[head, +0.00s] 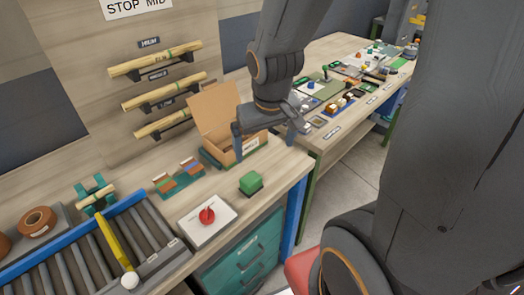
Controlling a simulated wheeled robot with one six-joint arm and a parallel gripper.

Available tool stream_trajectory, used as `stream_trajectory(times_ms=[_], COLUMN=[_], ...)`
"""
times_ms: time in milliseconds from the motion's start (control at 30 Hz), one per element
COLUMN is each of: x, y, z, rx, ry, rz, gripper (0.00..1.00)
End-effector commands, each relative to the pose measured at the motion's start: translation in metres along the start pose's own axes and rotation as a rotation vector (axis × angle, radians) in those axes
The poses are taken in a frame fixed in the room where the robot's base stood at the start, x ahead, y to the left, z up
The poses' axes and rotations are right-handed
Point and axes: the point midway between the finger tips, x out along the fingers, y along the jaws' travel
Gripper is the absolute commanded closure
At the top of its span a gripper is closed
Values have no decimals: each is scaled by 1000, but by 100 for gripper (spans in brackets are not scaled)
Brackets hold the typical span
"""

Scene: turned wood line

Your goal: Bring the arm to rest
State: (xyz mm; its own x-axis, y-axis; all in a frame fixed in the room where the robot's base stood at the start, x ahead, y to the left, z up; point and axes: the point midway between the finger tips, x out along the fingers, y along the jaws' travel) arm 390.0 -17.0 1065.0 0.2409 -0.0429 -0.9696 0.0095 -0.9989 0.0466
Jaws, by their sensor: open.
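My gripper (265,136) hangs from my dark grey arm at the upper middle of the head view. Its two fingers are spread apart, one to the left and one to the right. It appears in front of an open cardboard box (212,115) on the wooden bench. I see nothing held between the fingers. The gripper and wrist hide part of the box, and I cannot tell how far above it they are.
A green block (251,183) and a red emergency button (207,215) on a white plate stand near the bench's front edge. A roller conveyor (65,262) lies at lower left. Wooden rods (155,60) rest on wall brackets. A cluttered second bench (345,85) stands behind.

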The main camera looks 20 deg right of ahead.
Motion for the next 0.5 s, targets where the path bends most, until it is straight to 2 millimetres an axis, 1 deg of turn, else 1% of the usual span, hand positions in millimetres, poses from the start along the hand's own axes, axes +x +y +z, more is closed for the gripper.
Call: stream_trajectory(times_ms=[33,100,200,500], x=[-3,-6,-7,-6], y=[-6,-12,-18,-18], z=[7,15,20,20], rx=[7,15,20,21], ry=[-14,-30,-42,-44], rz=[-15,-31,-43,-45], gripper=[0,0,0,0])
